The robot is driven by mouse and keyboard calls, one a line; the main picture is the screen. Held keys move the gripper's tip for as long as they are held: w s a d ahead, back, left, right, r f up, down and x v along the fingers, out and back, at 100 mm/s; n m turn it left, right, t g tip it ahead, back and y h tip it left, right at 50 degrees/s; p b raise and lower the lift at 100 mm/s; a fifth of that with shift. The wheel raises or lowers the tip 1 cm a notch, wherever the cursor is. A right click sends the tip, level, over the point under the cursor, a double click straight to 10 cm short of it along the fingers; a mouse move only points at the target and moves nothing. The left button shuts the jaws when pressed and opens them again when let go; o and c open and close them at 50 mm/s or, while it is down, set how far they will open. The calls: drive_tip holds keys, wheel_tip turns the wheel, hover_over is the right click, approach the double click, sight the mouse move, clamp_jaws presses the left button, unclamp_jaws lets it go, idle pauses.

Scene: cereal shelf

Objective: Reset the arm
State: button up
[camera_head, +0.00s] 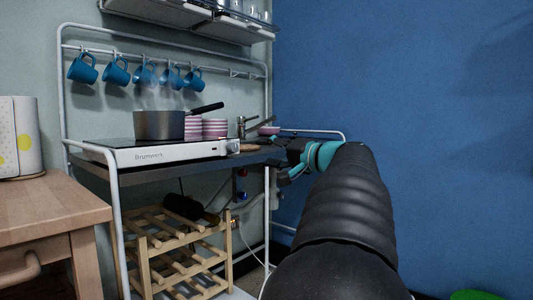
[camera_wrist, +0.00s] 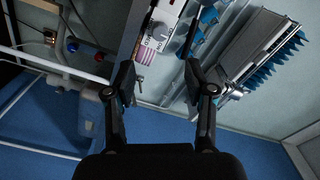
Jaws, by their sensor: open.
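My arm reaches forward from the lower right in the head view, with its teal-banded wrist near the right end of the kitchen unit. My gripper (camera_wrist: 160,85) shows in the wrist view with its two dark fingers apart and nothing between them. In the head view the gripper is small and partly hidden by my arm. Beyond the fingers, the wrist view shows the white hob's end (camera_wrist: 158,35) and a striped pink stack (camera_wrist: 147,60), both apart from the fingers.
A steaming pot (camera_head: 160,125) stands on the white hob (camera_head: 160,151). Several blue mugs (camera_head: 116,71) hang from a rail. A wooden bottle rack (camera_head: 185,245) stands below, and a wooden table (camera_head: 45,208) is at left. The blue wall (camera_head: 440,100) bounds the right side.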

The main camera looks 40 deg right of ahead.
idle(0.3)
drive_tip(key=a+f+n+g+y+p, duration=0.15)
drive_tip(key=a+f+g+p, duration=0.35)
drive_tip(key=a, duration=0.9)
drive_tip(key=a+f+n+g+y+p, duration=0.1)
drive_tip(key=a+f+n+g, duration=0.2)
drive_tip(key=a+f, duration=0.8)
drive_tip(key=s+a+f+n+g+h+p, duration=0.2)
drive_tip(key=s+a+f+n, duration=0.1)
drive_tip(key=s+a, duration=0.3)
drive_tip(key=s+a+f+n+g+h+p, duration=0.2)
drive_tip(key=s+a+f+n, duration=0.2)
drive_tip(key=s, duration=0.7)
wheel_tip(320, 180, down, 2)
drive_tip(key=shift+s+a+f+p, duration=0.1)
drive_tip(key=shift+s+a+p, duration=0.2)
drive_tip(key=shift+a, duration=0.95)
